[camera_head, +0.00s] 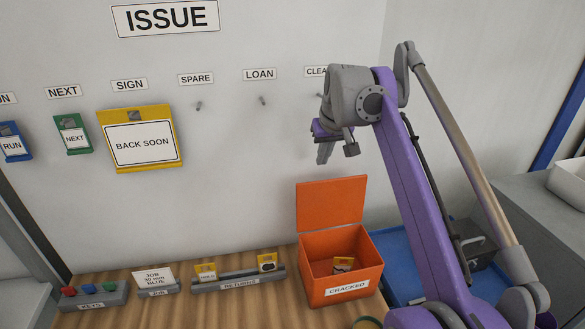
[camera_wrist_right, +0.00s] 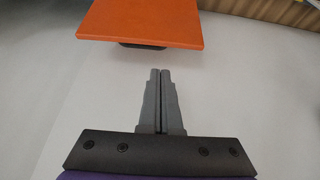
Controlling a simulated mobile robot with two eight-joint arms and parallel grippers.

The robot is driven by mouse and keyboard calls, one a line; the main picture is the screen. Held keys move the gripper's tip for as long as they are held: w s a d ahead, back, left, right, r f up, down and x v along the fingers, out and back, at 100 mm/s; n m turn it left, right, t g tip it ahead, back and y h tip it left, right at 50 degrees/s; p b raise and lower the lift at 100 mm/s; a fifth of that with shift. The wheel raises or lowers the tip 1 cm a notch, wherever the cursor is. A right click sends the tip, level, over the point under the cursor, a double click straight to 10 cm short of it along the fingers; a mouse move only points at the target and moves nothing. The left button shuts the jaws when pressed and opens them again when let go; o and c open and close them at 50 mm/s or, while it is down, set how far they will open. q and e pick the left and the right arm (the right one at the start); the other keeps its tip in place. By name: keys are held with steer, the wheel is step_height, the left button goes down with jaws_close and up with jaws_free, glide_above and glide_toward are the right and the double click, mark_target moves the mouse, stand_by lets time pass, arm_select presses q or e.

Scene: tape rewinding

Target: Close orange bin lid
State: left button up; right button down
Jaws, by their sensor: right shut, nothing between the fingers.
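The orange bin (camera_head: 341,272) stands on the wooden table, with a white CRACKED label on its front. Its orange lid (camera_head: 331,204) stands open and upright at the back edge, against the wall side. A small yellow-edged item (camera_head: 343,264) lies inside the bin. My right gripper (camera_head: 324,154) is above the lid, apart from it, pointing down. In the right wrist view the gripper (camera_wrist_right: 160,72) is shut and empty, and the orange lid (camera_wrist_right: 140,22) lies beyond the fingertips. My left gripper is not in view.
A RETURNS rack (camera_head: 238,282) with yellow tags, a JOB card holder (camera_head: 155,280) and a KEYS rack (camera_head: 93,296) stand left of the bin. A blue tray (camera_head: 398,259) is to its right, partly behind my arm. Wall hooks and a BACK SOON sign (camera_head: 142,140) are behind.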

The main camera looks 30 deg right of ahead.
mark_target(319, 173)
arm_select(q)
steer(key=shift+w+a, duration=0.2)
arm_select(e)
steer(key=shift+w+d+r, duration=0.25)
steer(key=shift+w+r, duration=0.05)
steer(key=shift+w, duration=0.05)
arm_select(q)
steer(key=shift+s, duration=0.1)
arm_select(e)
steer(key=shift+d, duration=0.2)
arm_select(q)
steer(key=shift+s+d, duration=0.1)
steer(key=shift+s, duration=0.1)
arm_select(e)
steer(key=shift+d+f, duration=0.15)
steer(key=shift+f, duration=0.2)
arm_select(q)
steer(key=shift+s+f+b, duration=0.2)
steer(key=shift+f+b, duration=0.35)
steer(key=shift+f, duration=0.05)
arm_select(e)
steer(key=x, duration=0.9)
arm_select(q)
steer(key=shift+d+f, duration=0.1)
